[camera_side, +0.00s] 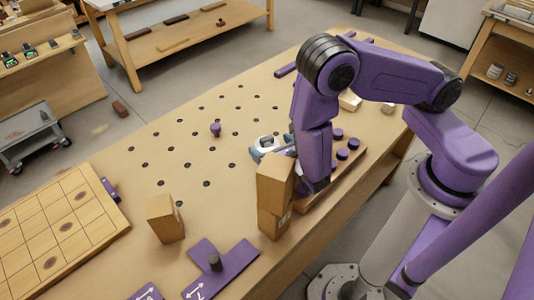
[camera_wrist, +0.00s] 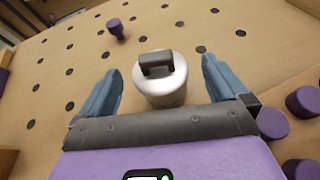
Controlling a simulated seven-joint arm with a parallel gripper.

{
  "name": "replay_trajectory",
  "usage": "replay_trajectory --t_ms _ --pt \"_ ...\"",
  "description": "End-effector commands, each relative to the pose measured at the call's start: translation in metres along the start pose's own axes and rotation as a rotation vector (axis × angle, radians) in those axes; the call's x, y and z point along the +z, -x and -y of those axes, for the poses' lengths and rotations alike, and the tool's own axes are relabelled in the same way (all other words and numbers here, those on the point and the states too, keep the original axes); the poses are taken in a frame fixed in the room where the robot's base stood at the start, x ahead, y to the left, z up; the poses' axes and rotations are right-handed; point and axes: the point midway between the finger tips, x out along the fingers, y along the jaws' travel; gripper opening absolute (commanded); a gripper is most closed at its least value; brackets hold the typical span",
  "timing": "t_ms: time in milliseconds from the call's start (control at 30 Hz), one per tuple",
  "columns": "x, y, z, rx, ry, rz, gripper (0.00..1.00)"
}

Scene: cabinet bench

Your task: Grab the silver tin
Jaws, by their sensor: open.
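The silver tin (camera_wrist: 162,87), round with a dark handle on its lid, stands upright on the bench in the wrist view. It sits between and slightly ahead of the two blue fingertips of my gripper (camera_wrist: 157,80). The jaws are open, with a gap on each side of the tin, and nothing is held. In the side view my gripper (camera_side: 268,147) is low over the bench, behind a stack of wooden blocks. The tin is mostly hidden there by the fingers and arm.
Stacked wooden blocks (camera_side: 274,195) stand close in front of my gripper. Purple knobs (camera_side: 342,154) on a wooden strip lie to its right. Another block (camera_side: 165,218), a purple T-shaped piece (camera_side: 220,268) and a purple peg (camera_side: 215,129) stand further left. The holed bench top behind is mostly clear.

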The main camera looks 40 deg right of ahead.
Motion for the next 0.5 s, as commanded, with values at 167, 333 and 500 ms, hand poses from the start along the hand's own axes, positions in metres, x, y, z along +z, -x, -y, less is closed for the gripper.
replay_trajectory --t_ms 167,333,500 --pt "0.000 -0.024 -0.001 -0.004 -0.002 0.000 1.00" --pt "0.000 -0.031 -0.001 -0.002 0.000 0.000 1.00" --pt "0.000 -0.030 -0.002 -0.001 0.001 0.000 1.00"
